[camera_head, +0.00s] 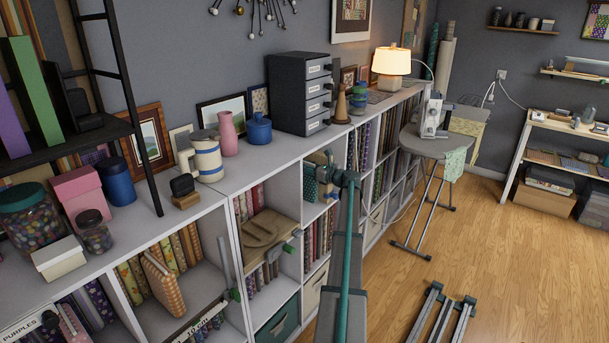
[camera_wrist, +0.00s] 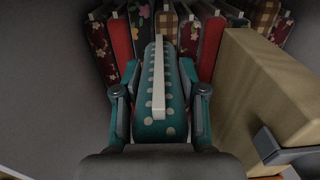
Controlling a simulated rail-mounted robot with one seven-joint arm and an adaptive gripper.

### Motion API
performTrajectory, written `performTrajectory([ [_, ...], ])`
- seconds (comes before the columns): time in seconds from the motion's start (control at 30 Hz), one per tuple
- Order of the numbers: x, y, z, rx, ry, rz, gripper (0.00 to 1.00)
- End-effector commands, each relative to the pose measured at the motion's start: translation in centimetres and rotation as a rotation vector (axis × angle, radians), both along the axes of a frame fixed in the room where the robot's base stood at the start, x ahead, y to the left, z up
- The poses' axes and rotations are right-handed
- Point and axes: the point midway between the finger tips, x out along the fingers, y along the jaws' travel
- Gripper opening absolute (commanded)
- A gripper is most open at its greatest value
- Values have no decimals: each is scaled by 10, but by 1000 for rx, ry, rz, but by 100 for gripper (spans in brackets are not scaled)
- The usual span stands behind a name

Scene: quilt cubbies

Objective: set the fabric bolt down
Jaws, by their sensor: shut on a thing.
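The fabric bolt is teal with pale dots and a white strip along it (camera_wrist: 172,62). In the wrist view it lies between the two fingers of my gripper (camera_wrist: 160,85), which is shut on it. In the head view my gripper (camera_head: 324,174) reaches into an upper cubby of the long white shelf unit (camera_head: 285,150). The dotted teal bolt (camera_head: 309,183) shows there at the cubby's left side.
Several patterned and red bolts (camera_wrist: 210,45) stand in a row beyond the held bolt. A tan box (camera_wrist: 262,90) with a dark front fitting stands close on the right. A grey cubby wall (camera_wrist: 50,80) is on the left. The cubby below holds more bolts (camera_head: 318,240).

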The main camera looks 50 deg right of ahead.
Motion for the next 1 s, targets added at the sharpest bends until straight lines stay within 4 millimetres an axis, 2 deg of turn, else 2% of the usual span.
performTrajectory([
  [0.17, 0, 0, -8, 0, -1, 1, 0],
  [0.33, 0, 0, -30, 2, -1, 1, 0],
  [0.47, 4, 0, -40, 1, -2, 1, 0],
  [0.83, 4, 0, -45, -1, -2, 1, 0],
  [0.87, 4, 0, -45, -1, -1, 1, 46],
  [1.0, 4, 0, -45, -1, -1, 1, 66],
])
